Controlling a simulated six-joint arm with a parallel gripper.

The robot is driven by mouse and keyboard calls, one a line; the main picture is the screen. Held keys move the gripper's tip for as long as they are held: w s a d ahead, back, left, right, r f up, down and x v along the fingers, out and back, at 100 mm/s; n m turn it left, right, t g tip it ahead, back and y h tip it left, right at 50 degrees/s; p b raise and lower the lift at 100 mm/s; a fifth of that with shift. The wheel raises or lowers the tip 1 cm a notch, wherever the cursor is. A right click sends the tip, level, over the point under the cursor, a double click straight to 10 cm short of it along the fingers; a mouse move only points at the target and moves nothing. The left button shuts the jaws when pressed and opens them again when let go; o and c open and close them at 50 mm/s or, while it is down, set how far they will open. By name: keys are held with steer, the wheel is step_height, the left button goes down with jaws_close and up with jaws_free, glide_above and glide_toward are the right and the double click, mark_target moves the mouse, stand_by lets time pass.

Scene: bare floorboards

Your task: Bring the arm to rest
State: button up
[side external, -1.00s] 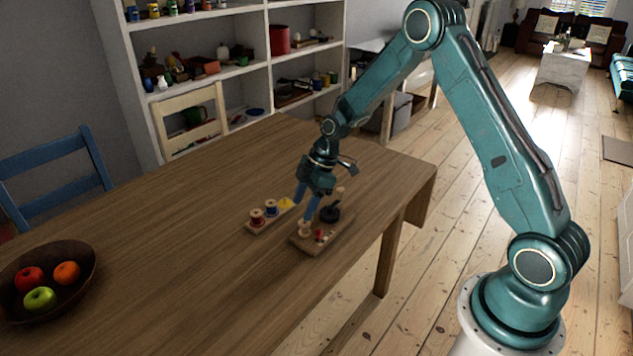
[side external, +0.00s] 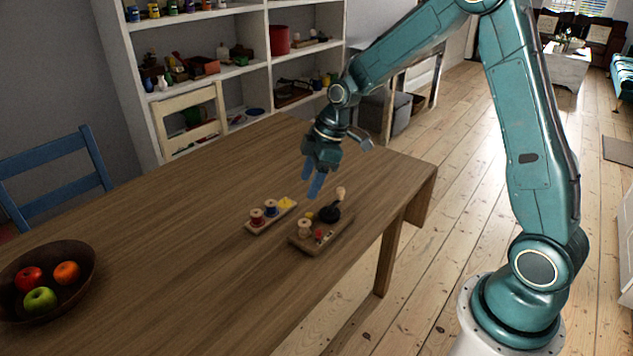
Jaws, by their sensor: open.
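My gripper (side external: 313,185) has dark housing and blue fingers. It is open and empty, and it hangs above the wooden table (side external: 160,240), pointing down. Below it to the right is a wooden board (side external: 305,246) bearing a pale spool, a black round piece, a peg-like wooden piece and small red bits. The fingers look clear of both boards.
A dark bowl (side external: 83,281) of fruit stands at the table's left. A blue chair (side external: 60,182) and a cream chair (side external: 188,99) stand along the far side. A white shelf unit (side external: 235,73) is behind. The middle of the table is bare.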

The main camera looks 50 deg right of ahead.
steer(key=s+a+r+m+t+h, duration=0.25)
steer(key=s+r+m, duration=0.45)
steer(key=s+r, duration=1.05)
steer(key=s+f+m, duration=0.1)
steer(key=s+m, duration=0.2)
steer(key=s, duration=0.7)
steer(key=shift+a, duration=0.15)
steer(key=shift+f+t, duration=0.1)
steer(key=shift+t, duration=0.15)
